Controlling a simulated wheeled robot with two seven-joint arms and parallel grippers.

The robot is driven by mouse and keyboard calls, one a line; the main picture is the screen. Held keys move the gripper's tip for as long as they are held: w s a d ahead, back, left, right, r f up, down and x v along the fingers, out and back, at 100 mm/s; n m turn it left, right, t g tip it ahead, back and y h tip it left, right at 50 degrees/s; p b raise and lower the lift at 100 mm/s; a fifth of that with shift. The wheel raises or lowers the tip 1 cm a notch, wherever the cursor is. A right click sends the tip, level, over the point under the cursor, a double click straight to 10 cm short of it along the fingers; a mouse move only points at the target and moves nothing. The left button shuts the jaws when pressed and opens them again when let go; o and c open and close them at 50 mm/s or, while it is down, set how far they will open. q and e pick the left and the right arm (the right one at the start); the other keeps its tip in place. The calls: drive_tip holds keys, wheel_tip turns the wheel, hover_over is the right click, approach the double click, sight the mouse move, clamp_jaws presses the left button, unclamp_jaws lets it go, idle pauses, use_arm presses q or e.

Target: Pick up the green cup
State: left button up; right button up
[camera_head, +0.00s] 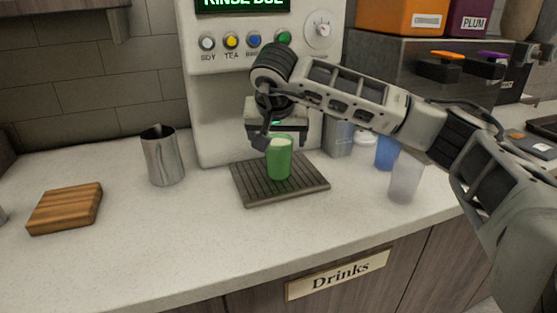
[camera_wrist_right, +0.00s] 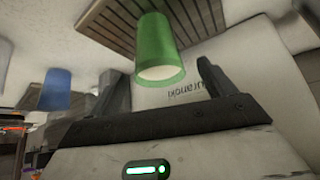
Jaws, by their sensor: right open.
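The green cup (camera_head: 279,160) stands upright on the dark slatted drip tray (camera_head: 250,190) in front of the drinks machine. It holds something pale at its top. My right gripper (camera_head: 267,138) reaches in from the right and is at the cup's upper rim. In the right wrist view the cup (camera_wrist_right: 158,48) shows between the two fingers of the right gripper (camera_wrist_right: 158,85), which are open, with gaps on both sides. The cup is just ahead of the fingers. My left gripper is not in view.
A metal pitcher (camera_head: 163,158) and a wooden block (camera_head: 65,208) stand to the left. A blue cup (camera_head: 387,153), a translucent cup (camera_head: 405,178) and a metal container (camera_head: 340,140) stand right of the tray. The machine (camera_head: 212,110) rises behind. The front counter is clear.

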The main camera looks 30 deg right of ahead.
sight(278, 143)
drive_tip(key=x, duration=0.3)
drive_tip(key=shift+w+d+f, duration=0.1)
drive_tip(key=shift+d+f, duration=0.05)
drive_tip(key=shift+d, duration=0.05)
drive_tip(key=shift+c, duration=0.2)
drive_tip(key=c, duration=1)
drive_tip(key=shift+c, duration=0.7)
